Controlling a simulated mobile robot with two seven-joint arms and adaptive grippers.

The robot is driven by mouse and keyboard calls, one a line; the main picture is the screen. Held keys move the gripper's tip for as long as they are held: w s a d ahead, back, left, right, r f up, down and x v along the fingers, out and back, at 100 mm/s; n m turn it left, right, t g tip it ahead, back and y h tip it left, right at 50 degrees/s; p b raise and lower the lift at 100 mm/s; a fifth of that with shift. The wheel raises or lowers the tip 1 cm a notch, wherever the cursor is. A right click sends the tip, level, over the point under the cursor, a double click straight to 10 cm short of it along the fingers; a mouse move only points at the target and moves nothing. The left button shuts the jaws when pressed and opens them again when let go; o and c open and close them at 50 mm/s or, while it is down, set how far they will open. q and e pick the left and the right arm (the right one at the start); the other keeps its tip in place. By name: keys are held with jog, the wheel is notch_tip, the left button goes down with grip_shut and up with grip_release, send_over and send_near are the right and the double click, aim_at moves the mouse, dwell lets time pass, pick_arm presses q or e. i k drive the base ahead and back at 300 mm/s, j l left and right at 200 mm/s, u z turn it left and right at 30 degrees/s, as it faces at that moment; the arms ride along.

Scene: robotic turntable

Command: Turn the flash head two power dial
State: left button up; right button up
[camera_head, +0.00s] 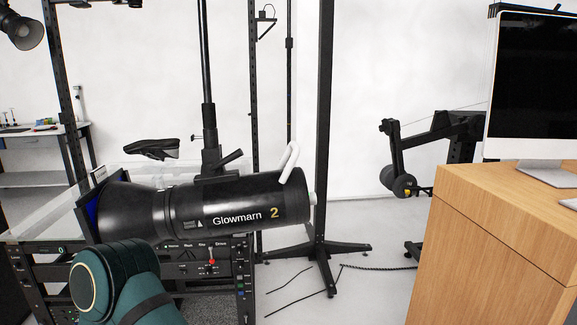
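The flash head two (190,214), a black cylinder marked "Glowmarn 2", lies level across the middle left of the head view, held on a stand. Its wide front faces left. Its back end is at the right, where a small pale knob (312,198) sticks out; this may be the power dial, but the back face is seen edge-on and its markings are hidden. A white curved handle (290,161) rises above the back end. A teal link of my arm stands at the lower left, in front of the flash head. Neither gripper is in view.
A wooden cabinet (505,235) with a monitor (535,80) stands at the right. A black upright post (325,120) with floor legs is behind the flash head's back end. A glass-topped turntable rig (40,225) is at the left. Floor between the post and the cabinet is mostly clear.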

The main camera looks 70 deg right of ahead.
aim_at(313, 197)
jog(key=z, duration=2.35)
jog(key=i+l+u, duration=0.1)
jog(key=i+l, duration=0.15)
jog(key=i+l+u, duration=0.1)
jog(key=l, duration=0.25)
jog(key=i+l+u, duration=0.2)
jog(key=l+u, duration=0.15)
jog(key=i+l+u, duration=0.15)
jog(key=l+u, duration=1)
jog(key=l, duration=0.15)
jog(key=i, duration=0.05)
